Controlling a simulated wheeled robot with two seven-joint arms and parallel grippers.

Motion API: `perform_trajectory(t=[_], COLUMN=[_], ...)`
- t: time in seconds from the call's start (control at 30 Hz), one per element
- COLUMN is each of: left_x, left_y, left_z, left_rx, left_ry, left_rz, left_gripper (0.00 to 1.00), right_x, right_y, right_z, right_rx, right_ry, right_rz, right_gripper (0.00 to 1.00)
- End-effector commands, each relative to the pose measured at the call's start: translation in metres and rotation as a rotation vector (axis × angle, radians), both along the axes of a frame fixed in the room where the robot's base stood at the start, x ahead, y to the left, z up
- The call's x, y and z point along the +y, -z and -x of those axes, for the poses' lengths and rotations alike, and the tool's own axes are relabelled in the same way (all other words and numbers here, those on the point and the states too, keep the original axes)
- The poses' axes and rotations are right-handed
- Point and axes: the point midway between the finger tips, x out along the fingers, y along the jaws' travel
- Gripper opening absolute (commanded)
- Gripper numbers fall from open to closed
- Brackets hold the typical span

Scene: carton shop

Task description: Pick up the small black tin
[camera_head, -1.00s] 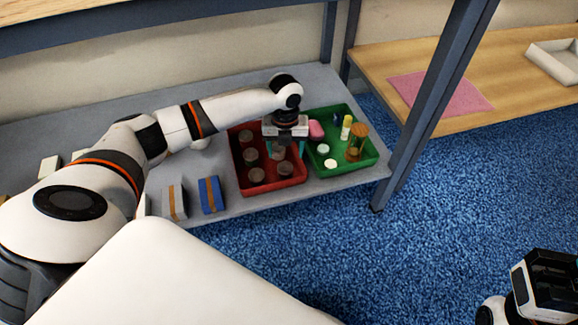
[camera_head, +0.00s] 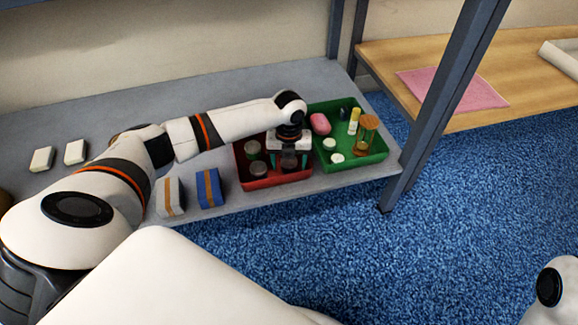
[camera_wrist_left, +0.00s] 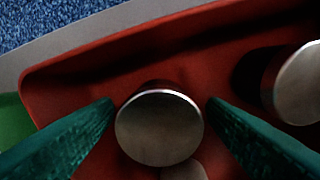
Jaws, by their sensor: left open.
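Several small dark tins with grey metallic lids stand in the red tray (camera_head: 268,183). In the left wrist view one tin (camera_wrist_left: 160,128) is between the two green fingers of my left gripper (camera_wrist_left: 161,102), with narrow gaps showing at its sides. The gripper is open and reaches down into the red tray, and in the head view (camera_head: 289,162) it hides part of the contents. Another tin (camera_wrist_left: 300,85) stands to the right in the wrist view, and the edge of a third (camera_wrist_left: 185,171) shows below. My right gripper is out of view.
The green tray (camera_head: 372,158) adjoins the red one and holds a pink object (camera_head: 320,124), an hourglass (camera_head: 367,133) and small containers. Blue (camera_head: 209,188) and grey (camera_head: 171,197) boxes lie left of the red tray. A shelf post (camera_head: 437,110) stands to the right.

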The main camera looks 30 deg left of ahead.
Motion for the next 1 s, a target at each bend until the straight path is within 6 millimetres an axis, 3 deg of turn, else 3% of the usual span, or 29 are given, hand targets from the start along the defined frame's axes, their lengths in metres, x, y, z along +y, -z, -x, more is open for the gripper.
perform_trajectory(t=[0.1,0.4,0.77,1.0], left_x=[0.0,0.0,0.0,0.0], left_y=[-0.001,-0.001,-0.009,-0.048], left_z=[0.0,0.0,0.0,-0.001], left_rx=[0.0,0.0,-0.001,-0.004], left_ry=[0.0,0.0,-0.001,-0.001], left_rz=[0.0,0.0,0.0,0.0], left_gripper=[0.67,0.19,0.18,0.18], right_x=[0.0,0.0,0.0,-0.002], right_y=[-0.001,0.0,-0.006,0.007], right_z=[0.0,0.0,0.0,-0.01], right_rx=[0.001,0.001,-0.002,0.088], right_ry=[0.0,0.0,-0.001,-0.004], right_rz=[0.0,0.0,-0.002,-0.005], right_gripper=[0.36,0.36,0.36,0.36])
